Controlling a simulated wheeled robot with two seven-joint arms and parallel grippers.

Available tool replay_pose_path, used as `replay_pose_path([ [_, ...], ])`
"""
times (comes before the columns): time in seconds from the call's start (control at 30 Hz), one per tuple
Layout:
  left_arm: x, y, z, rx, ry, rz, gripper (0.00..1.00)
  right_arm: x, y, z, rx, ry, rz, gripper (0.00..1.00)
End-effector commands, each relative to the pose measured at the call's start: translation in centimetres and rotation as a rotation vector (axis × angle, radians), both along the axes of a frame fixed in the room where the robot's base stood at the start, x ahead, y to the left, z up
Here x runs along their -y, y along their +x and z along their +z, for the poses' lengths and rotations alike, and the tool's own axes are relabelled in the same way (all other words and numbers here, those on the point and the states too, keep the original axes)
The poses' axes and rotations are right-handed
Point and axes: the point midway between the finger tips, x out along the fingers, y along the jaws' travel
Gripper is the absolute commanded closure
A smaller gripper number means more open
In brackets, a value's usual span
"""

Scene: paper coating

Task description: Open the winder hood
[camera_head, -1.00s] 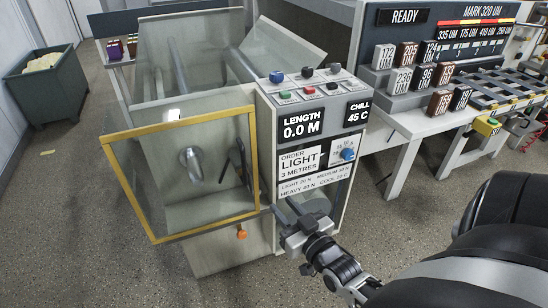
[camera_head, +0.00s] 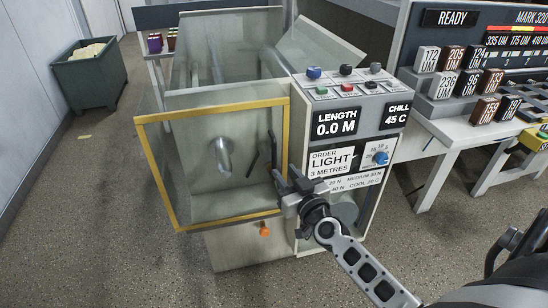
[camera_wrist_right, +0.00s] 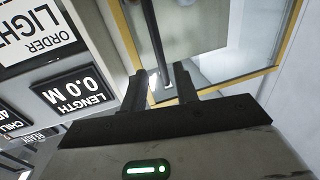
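The winder hood, a clear panel in a yellow frame (camera_head: 210,109), stands across the winder's front, its lower left corner leaning outward. A dark upright handle (camera_head: 274,150) shows near its right edge. My right gripper (camera_head: 284,180) is at that right edge, just below the handle. In the right wrist view the two dark fingers of my right gripper (camera_wrist_right: 163,86) are apart, with the yellow frame (camera_wrist_right: 225,80) beyond them. A dark bar (camera_wrist_right: 156,40) runs toward the gap; I cannot tell whether its end is between the fingertips. My left gripper is not in view.
The control panel (camera_head: 350,118) with buttons and labels stands right beside the hood. An orange knob (camera_head: 264,232) is below the hood. A green bin (camera_head: 88,78) stands far left. A bench (camera_head: 455,130) with labelled blocks is at right. The floor at front left is clear.

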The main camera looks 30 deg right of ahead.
Motion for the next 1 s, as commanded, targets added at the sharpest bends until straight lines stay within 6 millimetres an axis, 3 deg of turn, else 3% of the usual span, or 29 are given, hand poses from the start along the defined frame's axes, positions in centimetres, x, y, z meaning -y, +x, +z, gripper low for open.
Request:
replay_pose_path([
  [0.1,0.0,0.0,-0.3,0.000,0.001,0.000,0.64,0.3,2.7,0.1,0.003,0.000,0.001,0.70],
  [0.33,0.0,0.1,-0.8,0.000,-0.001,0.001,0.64,0.8,6.2,-0.1,0.001,0.000,0.000,0.70],
  [0.5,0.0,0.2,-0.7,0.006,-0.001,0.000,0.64,0.9,7.3,-0.1,0.000,0.000,0.000,0.70],
  [0.8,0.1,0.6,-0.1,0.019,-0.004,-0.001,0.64,0.9,7.5,-0.1,-0.001,-0.001,0.000,0.70],
  [0.9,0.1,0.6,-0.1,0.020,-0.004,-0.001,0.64,0.9,7.5,-0.1,-0.001,0.000,0.000,0.98],
  [1.0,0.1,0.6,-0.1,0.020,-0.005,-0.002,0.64,0.9,7.4,-0.1,-0.001,0.000,0.000,1.00],
])
